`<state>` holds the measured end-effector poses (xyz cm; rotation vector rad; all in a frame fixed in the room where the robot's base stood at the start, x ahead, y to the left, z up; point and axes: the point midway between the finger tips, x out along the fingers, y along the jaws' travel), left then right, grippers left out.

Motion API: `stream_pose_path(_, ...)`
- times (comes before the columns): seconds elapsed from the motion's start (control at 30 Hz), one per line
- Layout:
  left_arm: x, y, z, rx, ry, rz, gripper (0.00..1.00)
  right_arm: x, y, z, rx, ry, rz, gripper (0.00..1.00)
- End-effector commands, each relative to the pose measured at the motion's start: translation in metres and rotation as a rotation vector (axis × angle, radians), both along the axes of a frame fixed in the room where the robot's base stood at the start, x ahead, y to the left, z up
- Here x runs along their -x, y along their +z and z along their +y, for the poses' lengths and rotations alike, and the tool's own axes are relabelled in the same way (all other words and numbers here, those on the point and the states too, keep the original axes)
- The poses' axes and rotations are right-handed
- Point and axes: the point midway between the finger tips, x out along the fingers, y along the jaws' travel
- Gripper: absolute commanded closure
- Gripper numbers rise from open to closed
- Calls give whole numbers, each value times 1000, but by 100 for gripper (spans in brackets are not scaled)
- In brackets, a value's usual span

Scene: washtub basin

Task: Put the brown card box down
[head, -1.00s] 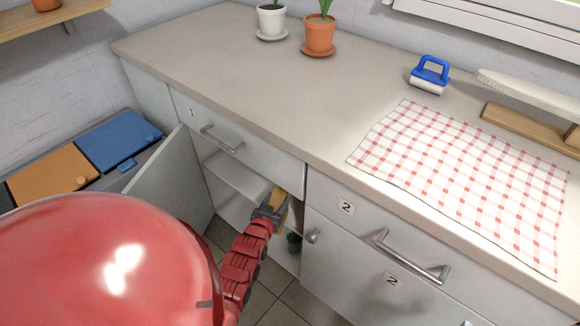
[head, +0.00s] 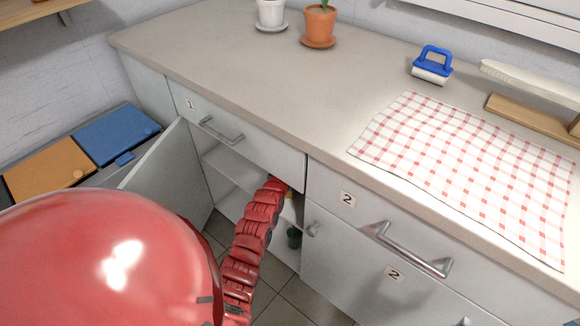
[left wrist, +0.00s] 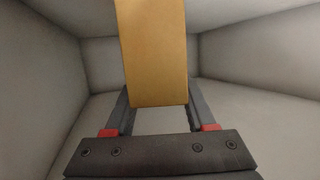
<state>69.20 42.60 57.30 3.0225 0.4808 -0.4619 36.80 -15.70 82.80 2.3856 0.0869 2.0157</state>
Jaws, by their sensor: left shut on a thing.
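The brown card box (left wrist: 152,50) stands tall in the middle of the left wrist view, between the fingers of my left gripper (left wrist: 158,105), which is shut on it. Its lower end shows just above the gripper's palm; its top runs out of the picture. In the head view my left arm reaches into the open cupboard marked 1, and the gripper and nearly all of the box are hidden there. Whether the box touches the shelf (head: 228,166) cannot be told. My right gripper is in neither view.
The cupboard door (head: 165,172) stands open on the left. Pale walls enclose the box closely in the left wrist view. The counter (head: 240,85) above bears plants, a checked cloth (head: 470,165) and a blue-handled roller (head: 432,65).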

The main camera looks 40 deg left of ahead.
Motion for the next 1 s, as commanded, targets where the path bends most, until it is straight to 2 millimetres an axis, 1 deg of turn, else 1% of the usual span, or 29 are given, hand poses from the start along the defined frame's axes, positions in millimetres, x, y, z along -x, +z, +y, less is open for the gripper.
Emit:
stream_pose_path(0.17, 0, 2, 0, 0, -1, -2, 100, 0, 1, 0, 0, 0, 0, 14)
stream_pose_path(0.3, 0, -3, 0, 0, -1, -2, 100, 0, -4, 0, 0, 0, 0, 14)
stream_pose_path(0.33, 0, -2, 0, 0, -1, -2, 39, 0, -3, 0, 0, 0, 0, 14)
stream_pose_path(0.47, 0, -1, 0, 0, -1, -2, 16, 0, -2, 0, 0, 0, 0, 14)
stream_pose_path(0.5, 0, -1, 0, 0, -1, -2, 15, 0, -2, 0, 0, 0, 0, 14)
stream_pose_path(0.73, 0, -1, 0, 0, -1, -2, 15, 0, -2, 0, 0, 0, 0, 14)
stream_pose_path(0.83, 0, 4, 0, 0, -1, -2, 15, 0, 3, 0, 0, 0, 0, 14)
stream_pose_path(0.93, 9, 5, -3, -1, -2, -2, 15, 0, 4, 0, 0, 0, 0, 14)
stream_pose_path(1.0, 18, 8, -6, -1, -2, -2, 15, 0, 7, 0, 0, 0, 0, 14)
